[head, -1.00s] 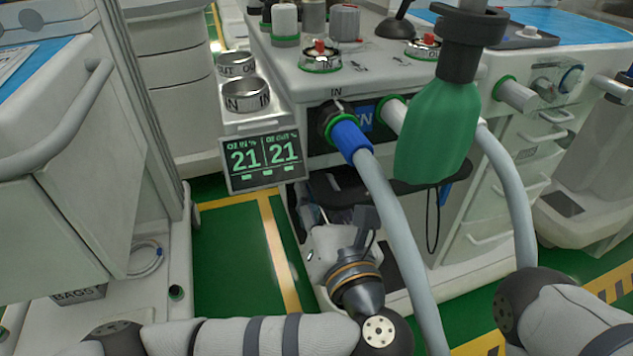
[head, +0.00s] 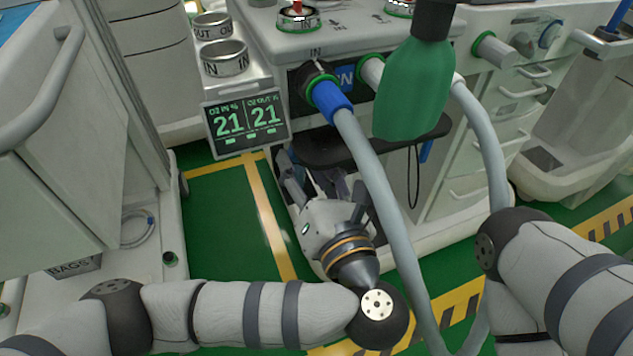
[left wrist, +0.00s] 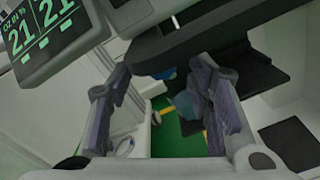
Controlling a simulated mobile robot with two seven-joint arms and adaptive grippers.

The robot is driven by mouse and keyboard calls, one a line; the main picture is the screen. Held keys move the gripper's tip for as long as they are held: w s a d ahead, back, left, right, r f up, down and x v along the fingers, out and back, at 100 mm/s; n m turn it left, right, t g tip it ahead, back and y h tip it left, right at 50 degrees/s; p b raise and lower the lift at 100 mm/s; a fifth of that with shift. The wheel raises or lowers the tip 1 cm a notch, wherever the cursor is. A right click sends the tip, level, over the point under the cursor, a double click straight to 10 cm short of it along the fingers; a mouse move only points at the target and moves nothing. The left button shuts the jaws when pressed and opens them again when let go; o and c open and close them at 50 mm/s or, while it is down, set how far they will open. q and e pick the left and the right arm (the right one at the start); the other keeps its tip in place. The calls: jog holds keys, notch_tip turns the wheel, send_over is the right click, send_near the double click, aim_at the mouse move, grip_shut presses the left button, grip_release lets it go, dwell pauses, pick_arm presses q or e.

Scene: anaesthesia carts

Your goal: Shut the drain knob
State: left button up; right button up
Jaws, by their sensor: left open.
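My left gripper (head: 318,178) is below the anaesthesia machine's dark shelf, pointing in under it. Its two fingers stand apart in the left wrist view (left wrist: 163,78), with nothing held. A rounded blue part (left wrist: 184,103) shows between the fingers, farther in and partly covered by the right finger. It may be the drain knob, but I cannot tell for sure, nor how it is turned. No drain knob shows clearly in the head view. My right arm shows at the right, but its gripper is out of frame.
The dark shelf (head: 340,152) overhangs my left gripper. A grey hose with a blue end (head: 330,100) hangs in front, right of the gripper. A green bag (head: 415,90) hangs above. The display (head: 247,122) is at upper left. Green floor between the carts is free.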

pick_arm(q)
jog(key=v, duration=0.9)
jog(key=shift+s, duration=0.1)
